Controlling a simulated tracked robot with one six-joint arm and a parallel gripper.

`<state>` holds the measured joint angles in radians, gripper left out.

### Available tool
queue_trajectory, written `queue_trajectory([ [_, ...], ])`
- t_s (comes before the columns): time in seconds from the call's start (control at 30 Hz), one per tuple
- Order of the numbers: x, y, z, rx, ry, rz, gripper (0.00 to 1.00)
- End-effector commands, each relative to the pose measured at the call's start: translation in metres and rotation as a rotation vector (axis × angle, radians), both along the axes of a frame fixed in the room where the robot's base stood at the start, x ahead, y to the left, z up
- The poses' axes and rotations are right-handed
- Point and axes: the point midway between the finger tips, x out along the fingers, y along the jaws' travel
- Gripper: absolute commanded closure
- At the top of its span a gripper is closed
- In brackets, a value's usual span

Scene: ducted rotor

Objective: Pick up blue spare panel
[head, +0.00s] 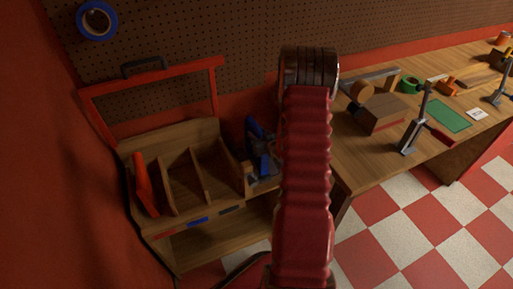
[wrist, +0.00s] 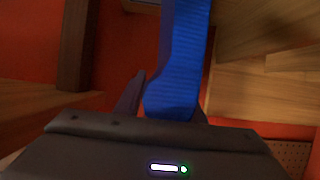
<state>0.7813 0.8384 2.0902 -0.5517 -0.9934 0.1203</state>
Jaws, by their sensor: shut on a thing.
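The blue panel (wrist: 182,60) rises from between my gripper's fingers (wrist: 165,108) in the wrist view, with its ribbed lower end close to the gripper body. My gripper is shut on it. In the head view the blue panel (head: 255,135) shows just left of my red arm, at the right end of the wooden rack (head: 181,188). My dark gripper (head: 266,165) is there too, partly hidden by the arm. I cannot tell whether the panel still touches the rack.
A red panel (head: 147,185) leans in the rack's left slot; the middle slots look empty. A red frame (head: 150,88) stands behind the rack. To the right is a workbench with a wooden block (head: 378,112), a clamp (head: 414,128) and a green mat (head: 448,115). A tape roll (head: 97,20) hangs on the pegboard.

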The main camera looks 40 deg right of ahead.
Motion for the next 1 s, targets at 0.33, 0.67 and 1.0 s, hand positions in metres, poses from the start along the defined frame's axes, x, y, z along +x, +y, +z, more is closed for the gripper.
queue_trajectory([
  [0.33,0.0,0.0,0.0,0.0,0.0,0.0,1.0],
  [0.67,0.0,0.0,0.003,-0.001,-0.002,0.0,1.0],
  [1.0,0.001,-0.001,0.035,-0.004,-0.004,0.001,1.0],
])
